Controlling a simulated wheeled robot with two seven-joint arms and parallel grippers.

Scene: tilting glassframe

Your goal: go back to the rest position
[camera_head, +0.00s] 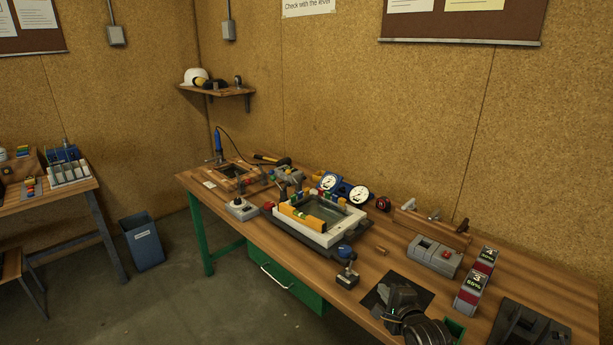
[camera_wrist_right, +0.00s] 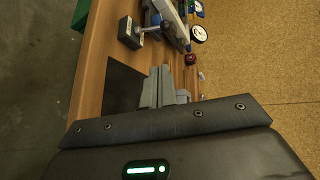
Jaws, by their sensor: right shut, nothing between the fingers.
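My right gripper (camera_head: 397,302) is at the front right of the workbench, above a black mat (camera_head: 376,296). In the right wrist view its grey fingers (camera_wrist_right: 160,72) are together with nothing between them, and the mat (camera_wrist_right: 122,88) shows beside them. My left gripper is not in the head view. A pale glass frame (camera_head: 318,238) sits on a dark base in the middle of the bench, apart from my gripper. A yellow level (camera_head: 302,218) lies along it.
Two dial gauges (camera_head: 358,194) stand behind the frame. A blue bin (camera_head: 142,242) stands on the floor.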

